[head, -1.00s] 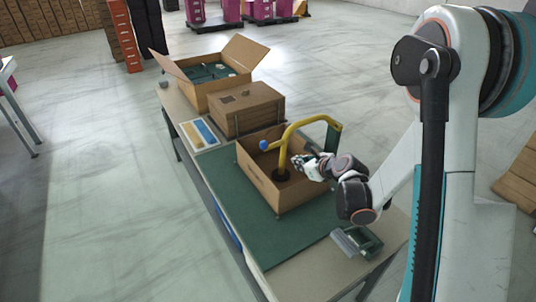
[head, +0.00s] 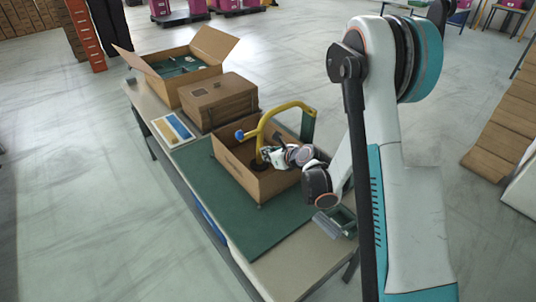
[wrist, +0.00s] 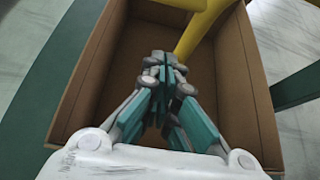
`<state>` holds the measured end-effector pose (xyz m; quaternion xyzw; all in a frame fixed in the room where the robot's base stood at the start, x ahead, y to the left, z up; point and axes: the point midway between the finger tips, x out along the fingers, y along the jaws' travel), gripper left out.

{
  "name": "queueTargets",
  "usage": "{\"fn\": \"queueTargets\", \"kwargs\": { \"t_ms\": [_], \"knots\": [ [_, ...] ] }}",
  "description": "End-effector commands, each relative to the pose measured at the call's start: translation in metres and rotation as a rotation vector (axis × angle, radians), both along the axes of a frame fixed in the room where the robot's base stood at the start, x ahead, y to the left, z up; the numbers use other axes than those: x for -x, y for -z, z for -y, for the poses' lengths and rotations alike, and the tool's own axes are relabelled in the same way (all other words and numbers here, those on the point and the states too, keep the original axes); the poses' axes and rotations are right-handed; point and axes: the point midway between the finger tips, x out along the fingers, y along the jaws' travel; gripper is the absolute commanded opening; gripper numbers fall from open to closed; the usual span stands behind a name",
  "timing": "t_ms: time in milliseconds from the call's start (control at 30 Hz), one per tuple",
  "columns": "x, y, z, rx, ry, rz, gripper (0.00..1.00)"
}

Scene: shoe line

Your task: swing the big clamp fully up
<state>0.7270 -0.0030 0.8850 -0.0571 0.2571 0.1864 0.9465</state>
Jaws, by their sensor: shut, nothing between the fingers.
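The big clamp has a bent yellow arm (head: 287,106) on a green post (head: 308,124), with a blue knob (head: 239,134) on its left and a dark pad at its lower end. The arm reaches down into an open cardboard box (head: 240,173). My gripper (head: 266,154) is inside the box outline, close beside the lower part of the yellow arm, and partly covers the pad. In the wrist view my gripper (wrist: 165,65) has its fingertips together and empty. The yellow arm (wrist: 203,28) passes just beyond them; whether they touch I cannot tell.
A closed carton (head: 218,102) and an open carton with green contents (head: 165,88) stand behind on the bench. A tray with blue and yellow strips (head: 173,130) lies at left. A small green-grey device (head: 336,222) is near the front.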

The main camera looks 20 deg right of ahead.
Motion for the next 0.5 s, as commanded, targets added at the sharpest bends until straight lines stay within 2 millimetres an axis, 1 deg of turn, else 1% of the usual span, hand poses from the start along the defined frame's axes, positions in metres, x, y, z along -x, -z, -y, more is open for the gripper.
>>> {"fn": "queueTargets", "kwargs": {
  "t_ms": [33, 100, 367, 400, 500],
  "knots": [
    [-0.009, 0.008, -0.004, 0.000, -0.002, 0.000, 0.00],
    [-0.019, 0.015, -0.009, -0.001, -0.003, -0.001, 0.00],
    [-0.055, 0.037, -0.023, 0.000, -0.002, 0.000, 0.00],
    [-0.055, 0.030, -0.023, -0.001, -0.001, 0.001, 0.00],
    [-0.056, 0.017, -0.023, 0.000, -0.001, 0.000, 0.00]
  ]
}}
